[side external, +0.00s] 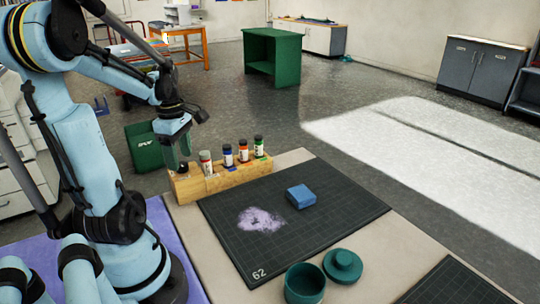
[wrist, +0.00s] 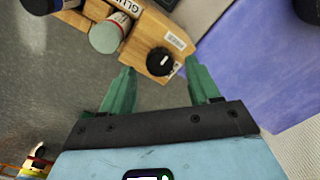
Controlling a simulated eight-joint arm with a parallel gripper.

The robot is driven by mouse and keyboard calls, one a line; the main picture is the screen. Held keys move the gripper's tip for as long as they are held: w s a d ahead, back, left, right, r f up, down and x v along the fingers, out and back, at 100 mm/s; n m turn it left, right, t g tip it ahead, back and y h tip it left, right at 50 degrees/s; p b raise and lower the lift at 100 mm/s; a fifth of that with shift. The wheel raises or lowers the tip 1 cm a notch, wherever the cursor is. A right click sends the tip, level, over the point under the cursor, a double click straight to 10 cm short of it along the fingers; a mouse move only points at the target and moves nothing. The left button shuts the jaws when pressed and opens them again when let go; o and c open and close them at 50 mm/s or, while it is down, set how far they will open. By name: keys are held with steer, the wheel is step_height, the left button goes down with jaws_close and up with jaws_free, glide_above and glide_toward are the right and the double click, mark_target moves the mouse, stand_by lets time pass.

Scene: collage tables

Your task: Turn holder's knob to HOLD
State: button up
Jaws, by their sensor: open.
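The wooden holder (side external: 222,180) stands at the back left edge of the table, with several capped bottles in it. Its round black knob (wrist: 160,61) is on the end block, with a small white mark on top; in the side view the knob (side external: 183,168) is small and dark at the holder's left end. My gripper (wrist: 159,68) is open and empty. Its green fingers are on either side of the knob in the wrist view, apart from it as far as I can tell. The HOLD label cannot be read.
A black cutting mat (side external: 310,235) bears a blue block (side external: 300,196) and a patch of pale purple powder (side external: 260,220). An open green pot (side external: 304,285) and its green lid (side external: 343,265) are at the front. The bottles (wrist: 108,34) stand close beside the knob.

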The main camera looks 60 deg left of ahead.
steer(key=shift+f, duration=1.1)
steer(key=c, duration=1)
steer(key=shift+c, duration=0.2)
